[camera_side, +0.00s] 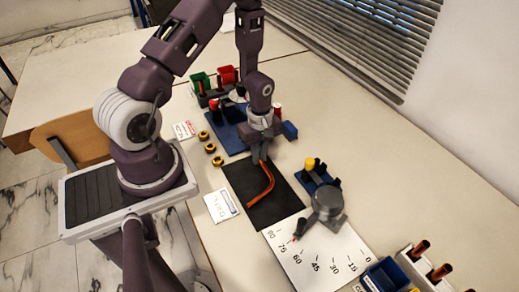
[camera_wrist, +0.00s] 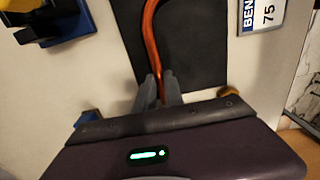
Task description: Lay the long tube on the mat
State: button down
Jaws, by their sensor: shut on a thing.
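The long tube (camera_side: 270,181) is copper-orange and bent partway along. It is over the black mat (camera_side: 280,211), with its free end toward the mat's lower left edge; I cannot tell whether it touches the mat. My gripper (camera_side: 262,156) is shut on the tube's upper end near the mat's far edge. In the wrist view, the fingers of my gripper (camera_wrist: 160,87) close around the tube (camera_wrist: 151,30), which runs up over the dark mat (camera_wrist: 196,45). The pinched end is partly hidden by the fingers.
A grey bender (camera_side: 327,205) stands on a white angle sheet (camera_side: 305,262) right of the mat. A blue fixture (camera_side: 318,183) is nearby. A white rack (camera_side: 425,268) with copper tubes is lower right. A card (camera_side: 221,205) lies left of the mat.

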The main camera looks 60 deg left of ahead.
jog(key=shift+f, duration=0.15)
jog(key=c, duration=1.4)
grip_release()
jog(key=shift+o, duration=0.2)
notch_tip(320, 180, up, 7)
jog(key=shift+r, duration=0.1)
jog(key=shift+w, duration=0.1)
